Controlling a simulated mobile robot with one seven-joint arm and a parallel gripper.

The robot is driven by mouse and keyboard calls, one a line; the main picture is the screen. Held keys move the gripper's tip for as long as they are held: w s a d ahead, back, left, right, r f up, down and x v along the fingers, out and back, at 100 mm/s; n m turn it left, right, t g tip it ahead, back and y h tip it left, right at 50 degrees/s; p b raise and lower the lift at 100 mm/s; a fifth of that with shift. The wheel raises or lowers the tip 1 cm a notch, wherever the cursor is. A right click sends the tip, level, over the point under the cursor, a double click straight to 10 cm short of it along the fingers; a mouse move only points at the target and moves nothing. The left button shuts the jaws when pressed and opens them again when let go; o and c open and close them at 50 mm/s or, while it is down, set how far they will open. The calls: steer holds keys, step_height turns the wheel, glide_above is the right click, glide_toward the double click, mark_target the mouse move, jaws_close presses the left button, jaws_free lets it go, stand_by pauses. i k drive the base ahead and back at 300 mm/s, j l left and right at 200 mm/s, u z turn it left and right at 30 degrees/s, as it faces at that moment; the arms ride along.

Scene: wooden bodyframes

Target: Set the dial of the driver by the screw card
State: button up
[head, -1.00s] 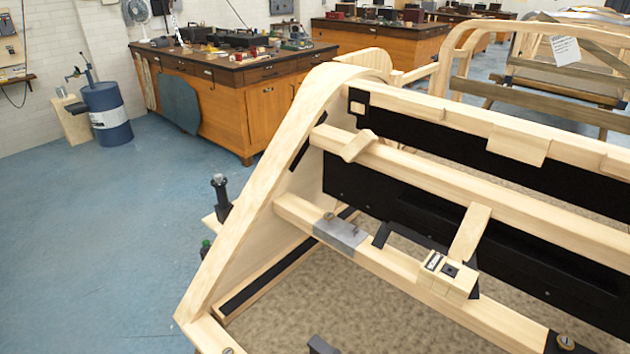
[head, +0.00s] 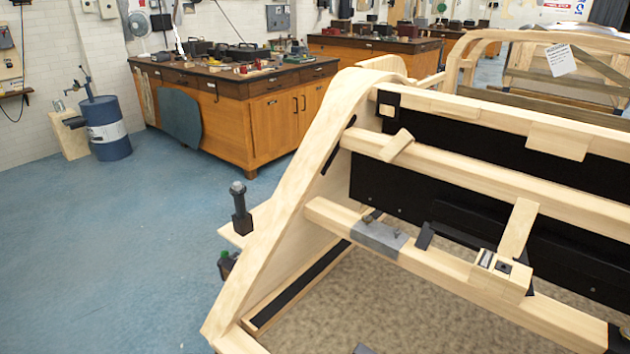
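I cannot make out a driver with a dial or a screw card for certain in the head view. A white paper sheet (head: 560,59) hangs on a wooden frame at the back right, with print too small to read. A dark upright post with a grey round top (head: 240,208) stands at the left of the near wooden bodyframe (head: 270,240). A dark item with a green top (head: 226,263) sits just below it. My gripper is not in view.
A grey metal plate (head: 378,237) and a small wooden block with dark and light pieces (head: 500,268) sit on the bodyframe's lower rail. A workbench (head: 255,110) and blue barrel (head: 107,128) stand behind. The blue floor at left is clear.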

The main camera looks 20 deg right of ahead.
mark_target(238, 186)
steer(key=i+j+u, duration=0.15)
steer(key=j, duration=0.3)
steer(key=i+j+u, duration=0.15)
steer(key=i+j, duration=0.2)
steer(key=i+j+u, duration=0.55)
steer(key=i+u, duration=0.2)
steer(key=i+j, duration=0.15)
steer(key=i, duration=1.15)
steer(key=i+z, duration=0.45)
steer(key=i+j+z, duration=0.2)
steer(key=i+z, duration=0.4)
steer(key=z, duration=0.15)
steer(key=i+j+z, duration=0.15)
steer(key=z, duration=0.25)
steer(key=i+j+z, duration=0.2)
steer(key=z, duration=0.15)
steer(key=i+j+z, duration=0.2)
steer(key=z, duration=0.3)
steer(key=i+j+z, duration=0.25)
steer(key=z, duration=0.2)
steer(key=i+j+z, duration=0.1)
steer(key=j+z, duration=0.4)
steer(key=i+j+z, duration=0.1)
steer(key=j+z, duration=0.2)
steer(key=z, duration=0.15)
steer(key=j+z, duration=0.3)
steer(key=j, duration=0.15)
steer(key=j+z, duration=0.3)
steer(key=j, duration=0.15)
